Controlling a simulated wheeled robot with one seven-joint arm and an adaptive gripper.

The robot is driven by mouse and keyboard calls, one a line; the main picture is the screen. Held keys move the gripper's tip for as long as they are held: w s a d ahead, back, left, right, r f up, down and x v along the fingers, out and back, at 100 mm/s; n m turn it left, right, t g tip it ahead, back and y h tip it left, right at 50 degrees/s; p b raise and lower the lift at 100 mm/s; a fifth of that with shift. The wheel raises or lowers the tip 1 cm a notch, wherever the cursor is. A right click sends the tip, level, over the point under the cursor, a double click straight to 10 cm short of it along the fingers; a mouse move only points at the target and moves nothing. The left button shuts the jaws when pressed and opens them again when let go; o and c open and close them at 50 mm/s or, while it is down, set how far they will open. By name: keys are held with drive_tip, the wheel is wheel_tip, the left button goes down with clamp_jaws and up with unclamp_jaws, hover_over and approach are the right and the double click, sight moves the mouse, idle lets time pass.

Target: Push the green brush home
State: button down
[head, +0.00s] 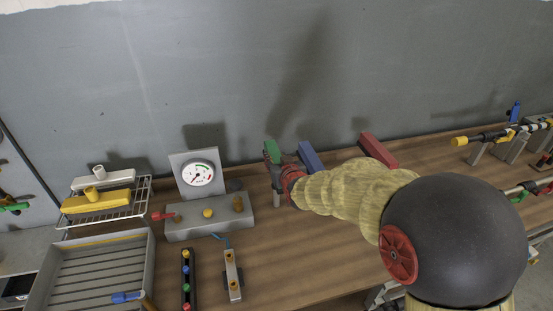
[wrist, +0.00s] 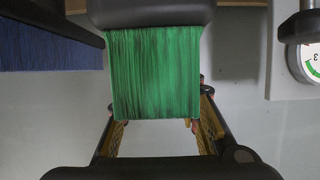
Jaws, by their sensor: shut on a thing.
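The green brush (head: 272,150) stands at the back of the wooden bench, just left of a blue block-like piece (head: 310,156). In the wrist view its green bristle face (wrist: 155,75) fills the centre, below a dark grey body (wrist: 150,13). My gripper (head: 277,180) is at the brush. In the wrist view the fingers of my gripper (wrist: 160,118) lie on both sides of the bristle block, shut on it. The fingertips are partly hidden behind the bristles. How deep the brush sits cannot be told.
A blue bristle face (wrist: 50,48) is close by at left in the wrist view. A gauge (head: 198,174) on a grey box stands left of the brush. Bench room is free in front of my arm.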

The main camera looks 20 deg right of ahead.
drive_tip(key=shift+f+b, duration=1.15)
drive_tip(key=shift+f, duration=0.15)
drive_tip(key=c, duration=1.2)
unclamp_jaws()
drive_tip(key=shift+s, duration=0.1)
drive_tip(key=v, duration=1.1)
drive_tip(key=shift+s+r, duration=0.15)
drive_tip(key=shift+s, duration=0.25)
